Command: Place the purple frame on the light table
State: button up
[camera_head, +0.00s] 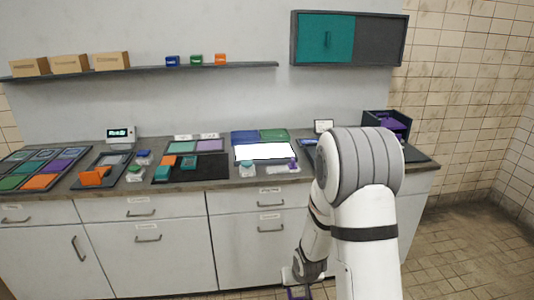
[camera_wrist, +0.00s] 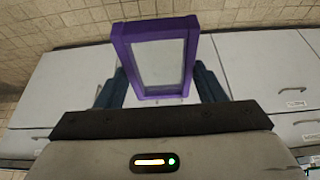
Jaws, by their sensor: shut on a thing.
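The purple frame (camera_wrist: 192,58) is a rectangular frame with an open or clear middle, seen close up in the wrist view. My gripper (camera_wrist: 161,88) is shut on it, with a dark finger on each side. In the head view the frame (camera_head: 298,293) shows only partly at the bottom edge, below counter height in front of the cabinets, by my gripper (camera_head: 299,279). The light table (camera_head: 265,152) is a bright white glowing panel on the counter, left of my arm. No frame is seen lying on it.
A clear container (camera_head: 247,169) and a small purple-topped item (camera_head: 293,164) stand at the panel's front edge. Blue and green trays (camera_head: 259,136) lie behind it. A black mat (camera_head: 190,168) is to its left. A dark bin (camera_head: 386,124) with purple contents stands at right. The floor is clear.

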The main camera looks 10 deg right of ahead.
aim_at(264, 151)
jog(key=i, duration=0.9)
